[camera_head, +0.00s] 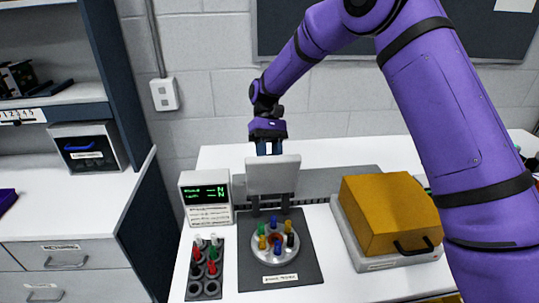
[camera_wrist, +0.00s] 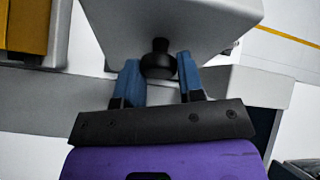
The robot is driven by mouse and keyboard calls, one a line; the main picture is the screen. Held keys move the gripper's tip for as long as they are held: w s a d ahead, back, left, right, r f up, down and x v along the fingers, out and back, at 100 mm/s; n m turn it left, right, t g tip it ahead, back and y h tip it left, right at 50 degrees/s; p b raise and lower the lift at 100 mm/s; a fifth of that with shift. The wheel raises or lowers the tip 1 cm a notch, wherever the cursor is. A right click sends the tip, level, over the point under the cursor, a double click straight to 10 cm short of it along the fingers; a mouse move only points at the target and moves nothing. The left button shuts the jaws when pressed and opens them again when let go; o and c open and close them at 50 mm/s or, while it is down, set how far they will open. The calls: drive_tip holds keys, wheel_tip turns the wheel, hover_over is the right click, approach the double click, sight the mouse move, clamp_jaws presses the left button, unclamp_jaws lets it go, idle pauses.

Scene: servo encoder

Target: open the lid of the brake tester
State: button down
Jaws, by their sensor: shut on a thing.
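My gripper (camera_head: 268,147) points down at the top of a light grey block (camera_head: 273,174) that stands behind a dark mat with a round, peg-filled plate. In the wrist view my gripper's blue fingers (camera_wrist: 158,78) are shut on a black knob (camera_wrist: 158,60) on the underside-facing grey block (camera_wrist: 165,22). The knob is hidden in the head view. A box with a yellow lid (camera_head: 388,208) and black front handle (camera_head: 413,246) is on the right; its lid is down. The labels are too small to read, so I cannot tell which unit is the brake tester.
The round plate (camera_head: 275,253) holds several coloured pegs on the dark mat (camera_head: 309,264). A peg rack (camera_head: 205,290) stands left of it, with a small display unit (camera_head: 205,200) behind. My arm passes over the right side. White tabletop is clear between mat and yellow-lidded box.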

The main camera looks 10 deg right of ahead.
drive_tip(key=shift+d+f, duration=0.2)
drive_tip(key=shift+f, duration=0.05)
drive_tip(key=c, duration=0.7)
unclamp_jaws()
drive_tip(key=shift+w, duration=0.1)
drive_tip(key=shift+c, duration=0.2)
drive_tip(key=shift+r, duration=0.1)
drive_tip(key=shift+a, duration=0.1)
drive_tip(key=v, duration=1)
drive_tip(key=shift+w+r, duration=0.3)
